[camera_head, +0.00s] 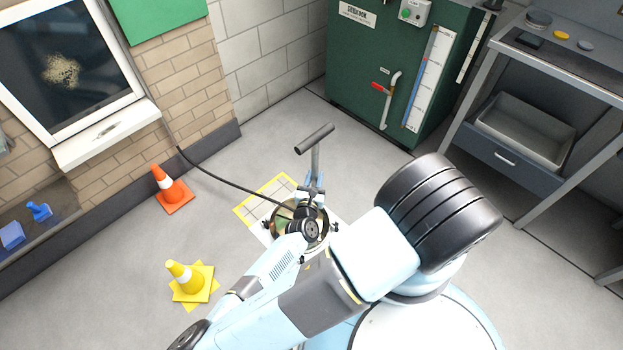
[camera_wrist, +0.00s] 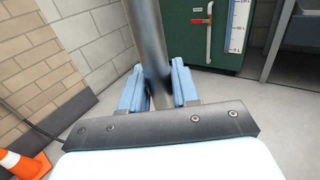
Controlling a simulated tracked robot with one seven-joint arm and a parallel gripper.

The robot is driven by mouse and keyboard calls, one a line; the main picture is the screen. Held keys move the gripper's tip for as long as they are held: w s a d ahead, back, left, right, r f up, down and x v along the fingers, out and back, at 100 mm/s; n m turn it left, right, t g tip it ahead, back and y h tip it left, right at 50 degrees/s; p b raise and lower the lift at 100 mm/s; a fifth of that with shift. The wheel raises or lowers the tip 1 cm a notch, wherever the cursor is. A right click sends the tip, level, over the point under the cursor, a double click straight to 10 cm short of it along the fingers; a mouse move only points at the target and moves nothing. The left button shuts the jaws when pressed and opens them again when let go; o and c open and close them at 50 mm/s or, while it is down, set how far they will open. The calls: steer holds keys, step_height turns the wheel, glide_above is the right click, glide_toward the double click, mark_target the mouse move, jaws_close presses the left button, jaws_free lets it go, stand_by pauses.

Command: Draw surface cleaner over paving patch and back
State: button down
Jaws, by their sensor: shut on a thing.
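The surface cleaner (camera_head: 315,158) has a round metallic base on the floor, a grey upright pole and a dark T-bar on top. My gripper (camera_head: 313,190) is shut on the pole, below the T-bar. In the wrist view, the blue fingers of my gripper (camera_wrist: 160,88) sit on both sides of the pole (camera_wrist: 147,35). The paving patch (camera_head: 258,203) is pale with a yellow border. The cleaner's base overlaps its right side in the head view, and my arm hides part of both.
A black hose (camera_head: 225,182) runs from the brick wall to the cleaner. An orange cone (camera_head: 172,190) and a yellow cone (camera_head: 187,280) stand to the left. A green cabinet (camera_head: 365,75) and a metal bench (camera_head: 478,80) stand behind and right. Floor beyond the patch is clear.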

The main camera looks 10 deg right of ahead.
steer(key=shift+a+f, duration=0.1)
steer(key=c, duration=0.8)
jaws_free()
steer(key=shift+s, duration=0.1)
steer(key=shift+o, duration=0.2)
steer(key=shift+s, duration=0.1)
steer(key=v, duration=1.3)
steer(key=shift+s, duration=0.35)
steer(key=shift+a, duration=0.15)
